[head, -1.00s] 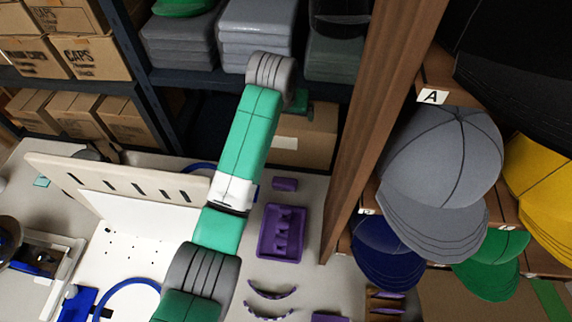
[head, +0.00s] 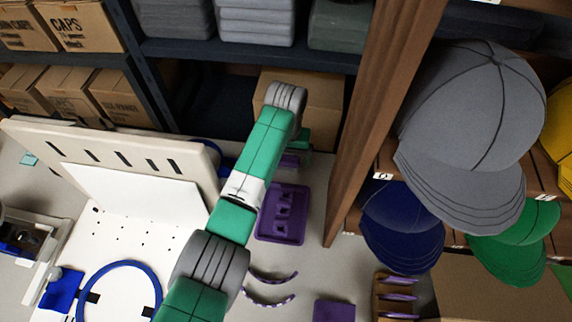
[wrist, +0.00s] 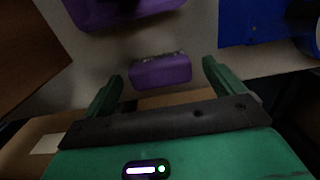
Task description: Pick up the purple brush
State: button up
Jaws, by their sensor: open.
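The purple brush (wrist: 160,72) lies on the table in the wrist view, a purple block with a rough, bristly edge on its far side. My gripper (wrist: 161,69) is open, and the brush appears between its two green fingers with a gap on each side. I cannot tell how far above the brush the fingers are. In the head view, a small purple piece that looks like the brush (head: 290,161) shows behind my arm, partly hidden.
A purple tray (head: 281,214) lies near the brush. A cardboard box (head: 325,108) stands on the shelf behind. A wooden post (head: 385,110) rises at the right, beside racks of caps. A white perforated board (head: 145,225) and slotted panel (head: 115,150) are at the left.

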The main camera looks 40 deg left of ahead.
notch_tip(320, 180, down, 2)
jog(key=shift+s+f, duration=0.1)
jog(key=shift+f, duration=0.05)
jog(key=shift+c, duration=0.6)
jog(key=c, duration=1)
jog(key=shift+r, duration=0.25)
jog(key=shift+c, duration=0.2)
notch_tip(320, 180, up, 28)
jog(key=p, duration=1.4)
jog(key=shift+f, duration=0.1)
